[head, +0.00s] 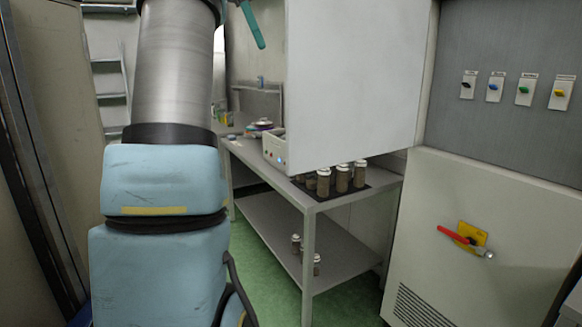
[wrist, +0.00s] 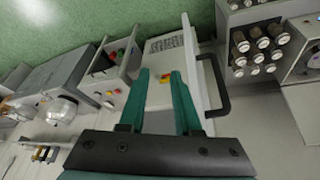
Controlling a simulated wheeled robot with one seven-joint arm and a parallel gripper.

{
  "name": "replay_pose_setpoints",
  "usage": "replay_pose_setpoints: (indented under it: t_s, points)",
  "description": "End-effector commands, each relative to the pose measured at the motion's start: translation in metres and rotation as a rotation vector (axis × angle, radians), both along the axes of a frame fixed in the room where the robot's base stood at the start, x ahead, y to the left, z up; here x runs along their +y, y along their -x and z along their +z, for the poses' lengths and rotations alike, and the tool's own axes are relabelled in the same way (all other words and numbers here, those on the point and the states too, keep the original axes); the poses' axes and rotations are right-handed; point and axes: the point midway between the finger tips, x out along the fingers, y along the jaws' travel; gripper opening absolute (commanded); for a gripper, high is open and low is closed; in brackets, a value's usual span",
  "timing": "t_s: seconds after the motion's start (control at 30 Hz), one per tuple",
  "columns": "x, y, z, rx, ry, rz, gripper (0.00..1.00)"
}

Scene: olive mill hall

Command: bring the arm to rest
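My arm rises on the left of the head view, with blue links below and a bare metal link above. Only a teal finger of my gripper (head: 252,25) shows there, high up near the top edge. In the wrist view my gripper (wrist: 160,72) has its two green fingers standing apart with nothing held between them. Behind the fingers is a pale cabinet (wrist: 165,45), some way off.
A grey table (head: 330,200) carries several capped jars (head: 342,178) and a white device (head: 275,151). A large white panel (head: 355,80) hangs above it. A cabinet (head: 480,180) with a red handle (head: 455,235) stands right. Green floor (head: 265,275) shows between.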

Motion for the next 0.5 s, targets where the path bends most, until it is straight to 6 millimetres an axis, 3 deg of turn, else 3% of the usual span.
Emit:
replay_pose_setpoints:
  t_s: [0.27, 0.5]
  points:
    - [0.000, -0.007, -0.036, 0.051, -0.012, 0.164, 0.32]
    - [0.000, -0.009, -0.093, 0.115, -0.047, 0.396, 0.32]
